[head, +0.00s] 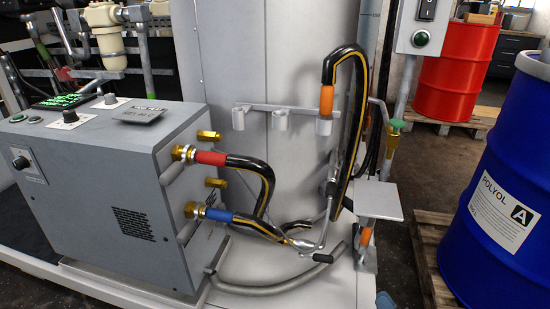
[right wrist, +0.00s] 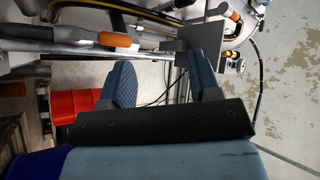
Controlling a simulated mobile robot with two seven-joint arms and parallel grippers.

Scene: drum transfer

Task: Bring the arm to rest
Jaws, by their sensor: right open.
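My right gripper shows in the right wrist view (right wrist: 165,82) with its two blue-grey fingers spread wide and nothing between them. In the head view only a small blue-grey piece of it (head: 386,300) shows at the bottom edge, below the small grey plate (head: 378,200) and left of the blue drum. It looks clear of things there. A black hose with a yellow stripe and an orange sleeve (head: 326,99) hangs at the grey hook rack (head: 281,112). My left gripper is in neither view.
The blue POLYOL drum (head: 504,185) stands on a pallet (head: 428,262) at the right, close to my right gripper. A red drum (head: 455,75) stands behind. A grey unit (head: 105,190) with red-ended (head: 210,157) and blue-ended (head: 219,215) hoses is at the left.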

